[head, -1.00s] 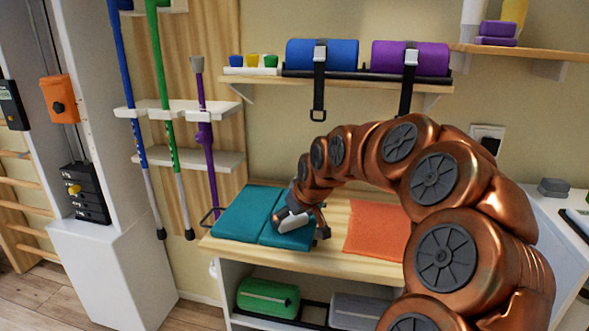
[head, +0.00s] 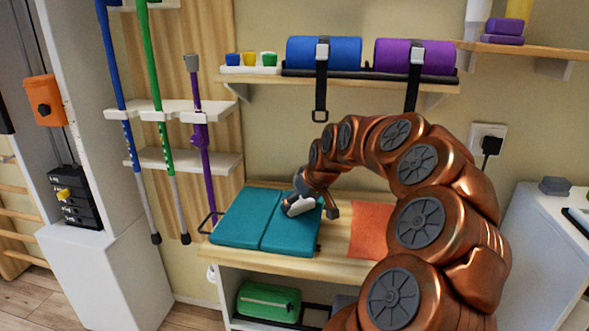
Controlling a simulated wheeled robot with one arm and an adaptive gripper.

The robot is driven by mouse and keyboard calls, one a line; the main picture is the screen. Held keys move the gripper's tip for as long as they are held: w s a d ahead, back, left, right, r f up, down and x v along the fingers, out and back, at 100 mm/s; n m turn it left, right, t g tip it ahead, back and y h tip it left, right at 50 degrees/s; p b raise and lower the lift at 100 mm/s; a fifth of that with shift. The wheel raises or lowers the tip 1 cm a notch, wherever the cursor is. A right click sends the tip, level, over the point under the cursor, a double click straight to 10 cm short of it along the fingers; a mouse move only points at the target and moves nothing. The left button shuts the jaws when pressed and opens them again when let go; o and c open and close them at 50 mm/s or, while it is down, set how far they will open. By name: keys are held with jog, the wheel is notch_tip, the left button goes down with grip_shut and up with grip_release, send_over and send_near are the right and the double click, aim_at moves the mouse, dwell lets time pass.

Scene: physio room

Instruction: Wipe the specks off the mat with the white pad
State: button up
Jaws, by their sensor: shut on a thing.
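A teal folding mat (head: 240,231) with a seam across its middle lies on the left of the wooden bench top. My gripper (head: 302,200) is over the right half of the mat, near its back right corner. It is shut on the white pad (head: 299,207), which shows as a small pale piece under the fingers. I cannot tell whether the pad touches the mat. No specks can be made out on the mat at this size.
An orange cloth (head: 371,229) lies right of the mat, partly behind my arm. A wall shelf (head: 400,88) with a blue roll (head: 300,53) and a purple roll (head: 440,57) hangs above. A purple cane (head: 203,150) stands in a rack at left.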

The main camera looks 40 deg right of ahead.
jog(key=shift+w+d, duration=0.7)
jog(key=shift+d, duration=0.25)
jog(key=shift+a+r+p, duration=0.1)
jog(key=shift+r+p, duration=1.4)
jog(key=shift+r, duration=2.6)
